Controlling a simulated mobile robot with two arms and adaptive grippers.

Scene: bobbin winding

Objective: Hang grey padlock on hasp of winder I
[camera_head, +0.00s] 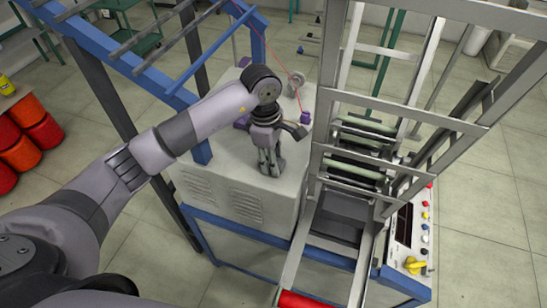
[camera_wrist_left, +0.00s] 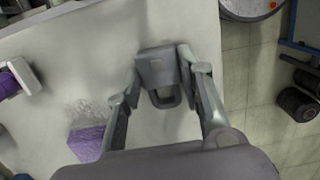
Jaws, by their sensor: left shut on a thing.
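My left gripper (camera_head: 269,168) is over the pale top of the machine cabinet (camera_head: 225,185), left of the metal frame. In the left wrist view, the gripper (camera_wrist_left: 160,80) is shut on the grey padlock (camera_wrist_left: 157,66). The padlock's dark body sits between the two fingertips, and its shackle loop (camera_wrist_left: 166,99) points toward the palm. In the head view the padlock cannot be told apart from the fingers. I cannot make out the hasp in either view. My right gripper is not in view.
The winder's tall metal frame (camera_head: 322,100) with rollers stands just right of the gripper. A control panel (camera_head: 404,225) with a yellow knob (camera_head: 414,265) is at right. Purple pieces (camera_wrist_left: 87,143) lie on the cabinet top.

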